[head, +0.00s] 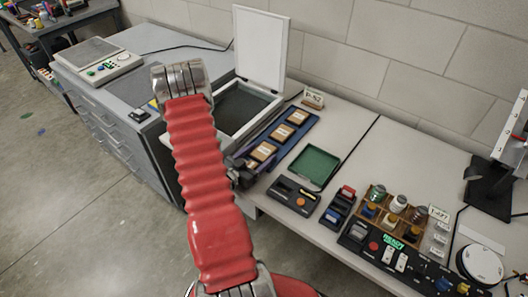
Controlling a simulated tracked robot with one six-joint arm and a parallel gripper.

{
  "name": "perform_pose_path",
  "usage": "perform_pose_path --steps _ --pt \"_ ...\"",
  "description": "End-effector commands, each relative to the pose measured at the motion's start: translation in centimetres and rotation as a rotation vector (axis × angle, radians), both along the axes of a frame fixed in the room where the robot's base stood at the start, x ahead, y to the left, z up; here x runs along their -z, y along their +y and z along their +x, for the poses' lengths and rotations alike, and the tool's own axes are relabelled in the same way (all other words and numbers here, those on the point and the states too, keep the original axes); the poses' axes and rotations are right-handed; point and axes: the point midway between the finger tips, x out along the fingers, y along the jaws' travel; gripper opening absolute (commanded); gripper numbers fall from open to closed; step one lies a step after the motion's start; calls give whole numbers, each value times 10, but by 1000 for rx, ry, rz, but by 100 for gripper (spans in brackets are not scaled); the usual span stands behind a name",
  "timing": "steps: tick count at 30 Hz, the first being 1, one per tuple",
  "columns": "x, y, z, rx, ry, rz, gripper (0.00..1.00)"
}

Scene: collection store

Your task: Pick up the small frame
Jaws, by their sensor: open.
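Three small brown squares with pale centres, which look like small frames, lie in a row on a long blue tray (271,137). The nearest frame (262,152) is at the tray's front end, the middle one (283,132) is behind it, and the farthest (298,117) is at the back. I cannot tell which is the task's frame. My gripper (240,171) shows as dark parts at the tray's near left end, close to the nearest frame. It is open, and my red arm partly hides it. No frame is visibly held.
An open flatbed box with a raised white lid (262,45) stands behind the tray. A green tray (314,166) lies to the right. Dark control boxes (295,195) and a wooden rack of jars (390,208) fill the bench's front. Grey drawers (115,130) stand left.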

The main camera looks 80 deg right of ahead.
Motion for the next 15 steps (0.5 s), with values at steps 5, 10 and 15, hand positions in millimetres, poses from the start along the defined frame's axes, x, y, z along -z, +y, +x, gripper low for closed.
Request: perform_pose_path --steps 5,10,15 --pt "0 0 0 0 0 0 68" --pt "0 0 0 0 0 0 63" --pt "0 0 0 0 0 0 51"
